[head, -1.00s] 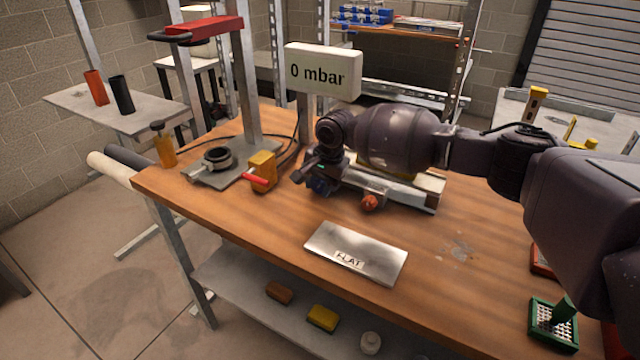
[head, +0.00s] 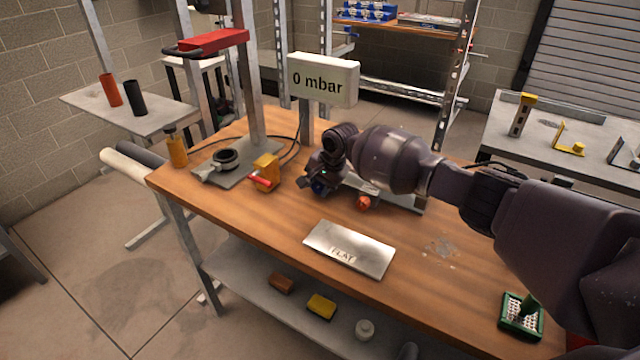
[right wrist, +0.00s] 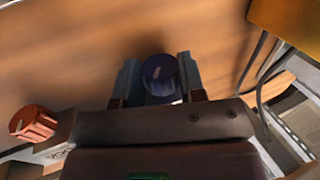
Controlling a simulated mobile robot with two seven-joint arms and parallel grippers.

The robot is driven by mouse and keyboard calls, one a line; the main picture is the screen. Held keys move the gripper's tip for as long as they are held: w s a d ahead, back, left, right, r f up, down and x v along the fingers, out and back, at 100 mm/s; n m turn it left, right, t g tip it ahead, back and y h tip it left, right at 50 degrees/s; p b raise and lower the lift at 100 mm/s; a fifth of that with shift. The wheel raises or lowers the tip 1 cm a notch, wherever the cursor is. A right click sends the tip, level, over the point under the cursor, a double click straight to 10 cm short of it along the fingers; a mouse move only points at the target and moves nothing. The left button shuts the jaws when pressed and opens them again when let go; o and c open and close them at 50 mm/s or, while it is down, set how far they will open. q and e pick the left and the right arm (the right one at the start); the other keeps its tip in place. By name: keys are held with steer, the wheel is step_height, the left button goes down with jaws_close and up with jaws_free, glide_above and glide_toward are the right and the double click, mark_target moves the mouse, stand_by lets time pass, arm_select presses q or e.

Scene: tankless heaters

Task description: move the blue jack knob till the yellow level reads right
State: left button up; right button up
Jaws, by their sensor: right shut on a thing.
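The blue jack knob (right wrist: 158,72) shows between the fingers of my right gripper (right wrist: 159,78) in the right wrist view, with a pale mark on its face. In the head view a small blue part of the knob (head: 318,187) shows at the right gripper (head: 313,184). The right gripper is shut on this knob. An orange-red knob (head: 363,202) sits to its right on the same low metal unit, and also shows in the right wrist view (right wrist: 33,122). My arm hides most of the unit, and I cannot see the yellow level or its reading. My left gripper is out of view.
A metal plate marked FLAT (head: 350,249) lies in front on the bench (head: 420,285). A sign (head: 323,80) reads 0 mbar. A green-framed tray (head: 521,316) is at the right.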

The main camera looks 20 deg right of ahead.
steer(key=o, duration=0.8)
steer(key=shift+w+a+r, duration=0.15)
steer(key=shift+w+r, duration=0.05)
steer(key=shift+o, duration=0.6)
steer(key=shift+f, duration=0.1)
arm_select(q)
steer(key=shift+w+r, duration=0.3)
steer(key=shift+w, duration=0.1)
arm_select(e)
steer(key=shift+s+f, duration=0.1)
steer(key=shift+s, duration=0.05)
arm_select(q)
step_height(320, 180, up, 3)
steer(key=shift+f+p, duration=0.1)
steer(key=shift+p, duration=1.05)
arm_select(e)
steer(key=v, duration=1.1)
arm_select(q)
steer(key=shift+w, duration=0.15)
arm_select(e)
steer(key=shift+f, duration=0.1)
